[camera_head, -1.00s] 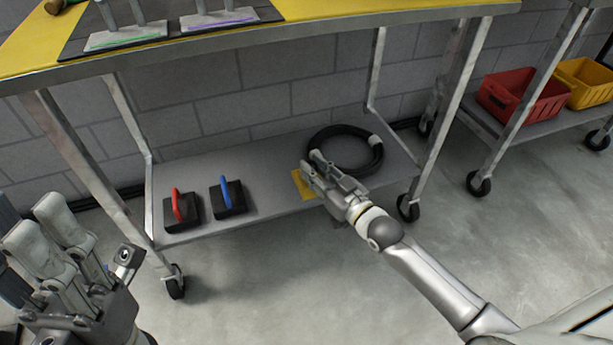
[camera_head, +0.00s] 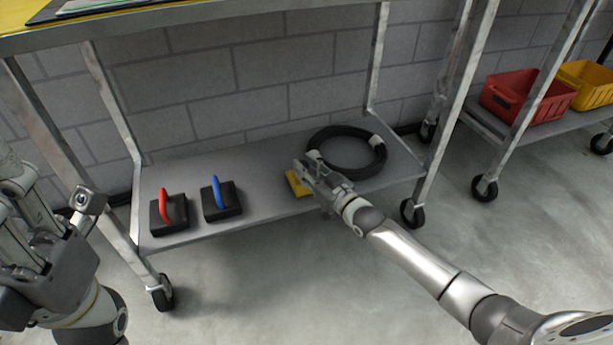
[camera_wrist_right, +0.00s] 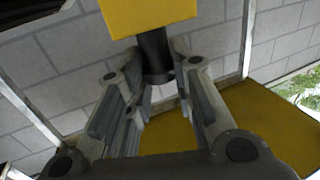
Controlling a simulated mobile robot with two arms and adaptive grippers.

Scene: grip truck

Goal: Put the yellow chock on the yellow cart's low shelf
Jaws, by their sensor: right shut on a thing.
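The yellow chock (camera_head: 298,183) shows at the tip of my right gripper (camera_head: 305,173), over the front part of the cart's grey low shelf (camera_head: 262,190). In the right wrist view the chock is a yellow block (camera_wrist_right: 150,14) with a dark round stem (camera_wrist_right: 155,52), and the right gripper's fingers (camera_wrist_right: 157,68) are shut on the stem. Whether the chock touches the shelf cannot be told. The cart's yellow top (camera_head: 38,38) is at upper left. My left gripper (camera_head: 30,215) is at the left edge, partly cut off; its opening is unclear.
A black block with a red handle (camera_head: 168,213) and one with a blue handle (camera_head: 220,199) stand on the shelf's left. A coiled black hose (camera_head: 345,152) lies behind right of the chock. A second cart at right holds red (camera_head: 527,98) and yellow (camera_head: 588,86) bins.

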